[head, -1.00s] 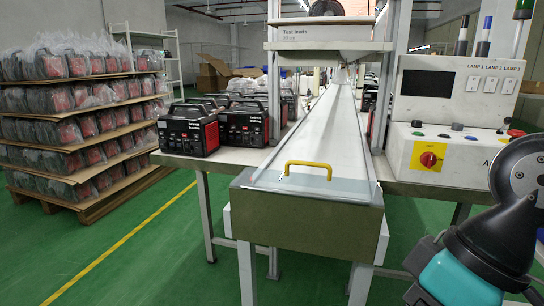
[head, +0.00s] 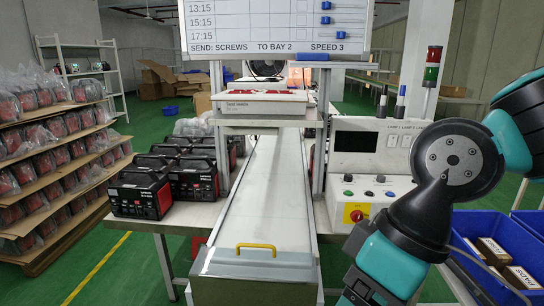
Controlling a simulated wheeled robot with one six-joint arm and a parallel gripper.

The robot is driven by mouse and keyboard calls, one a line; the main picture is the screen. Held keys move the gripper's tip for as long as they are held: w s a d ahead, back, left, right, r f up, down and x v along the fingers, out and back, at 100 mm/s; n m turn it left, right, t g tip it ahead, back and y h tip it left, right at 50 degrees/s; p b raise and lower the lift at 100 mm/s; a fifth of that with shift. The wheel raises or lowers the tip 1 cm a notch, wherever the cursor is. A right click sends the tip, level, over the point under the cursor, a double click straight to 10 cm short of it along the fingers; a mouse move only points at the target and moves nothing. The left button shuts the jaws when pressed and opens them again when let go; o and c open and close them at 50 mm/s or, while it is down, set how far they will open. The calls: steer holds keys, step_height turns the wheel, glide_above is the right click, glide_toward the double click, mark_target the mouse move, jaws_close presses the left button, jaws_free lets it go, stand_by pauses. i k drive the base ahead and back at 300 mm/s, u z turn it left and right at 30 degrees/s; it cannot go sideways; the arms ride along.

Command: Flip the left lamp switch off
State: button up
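The grey control box (head: 348,168) stands right of the conveyor, with labels LAMP 1, LAMP 2 and LAMP 3 along its top right. The left lamp switch (head: 392,141) is a small pale plate below the labels. Another lamp switch (head: 407,141) is just right of it. Both are too small to tell which way they are set. My arm covers the right part of the box. My gripper is out of view; only teal and black arm links show at the right.
A red knob on a yellow plate (head: 356,213) and several coloured buttons sit on the box's lower face. The conveyor (head: 265,190) has a yellow handle. Black and red power units (head: 142,193) stand left of it. A blue bin (head: 512,236) with boxes is at the right.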

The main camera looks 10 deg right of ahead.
mark_target(392, 141)
steer(key=z, duration=0.6)
steer(key=i, duration=1)
steer(key=z, duration=0.3)
